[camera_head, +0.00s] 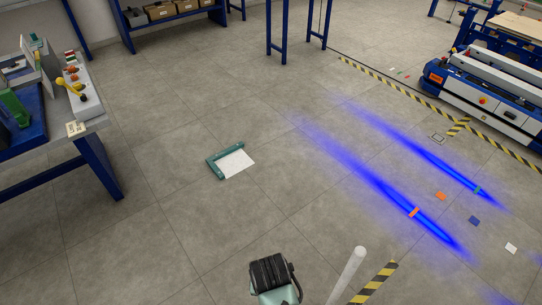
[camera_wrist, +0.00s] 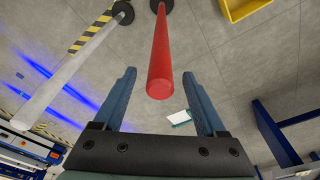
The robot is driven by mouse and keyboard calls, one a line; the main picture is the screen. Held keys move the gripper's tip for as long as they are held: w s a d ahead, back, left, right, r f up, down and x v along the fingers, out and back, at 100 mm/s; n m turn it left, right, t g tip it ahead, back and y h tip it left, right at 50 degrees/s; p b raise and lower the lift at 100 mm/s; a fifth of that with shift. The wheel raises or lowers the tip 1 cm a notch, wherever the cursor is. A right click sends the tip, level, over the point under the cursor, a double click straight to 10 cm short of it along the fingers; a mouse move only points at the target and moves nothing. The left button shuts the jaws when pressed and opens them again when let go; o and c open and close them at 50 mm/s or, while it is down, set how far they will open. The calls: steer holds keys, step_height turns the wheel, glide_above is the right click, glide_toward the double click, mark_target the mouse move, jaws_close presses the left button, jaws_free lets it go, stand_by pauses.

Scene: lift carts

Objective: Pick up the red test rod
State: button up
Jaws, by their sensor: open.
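The red test rod (camera_wrist: 160,50) shows in the wrist view, its round end nearest the camera and its far end at a dark round base at the top edge. My gripper (camera_wrist: 159,74) is open, with one blue finger on each side of the rod in the picture. No contact with the rod shows, and I cannot tell whether its end is at the depth of the fingertips. In the head view I do not see the red rod.
A white rod (camera_wrist: 72,67) on a dark base stands beside the red one; a white rod (camera_head: 348,273) also shows in the head view. A yellow bin (camera_wrist: 240,10) is at the wrist view's top right. A teal-edged white sheet (camera_head: 236,164) lies on otherwise mostly clear floor.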

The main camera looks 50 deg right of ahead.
step_height(320, 180, down, 2)
steer(key=shift+w+d+f, duration=0.1)
steer(key=shift+d+f, duration=0.05)
steer(key=shift+f, duration=0.05)
jaws_close()
stand_by(1.3)
steer(key=shift+w+r, duration=0.1)
steer(key=shift+r, duration=0.1)
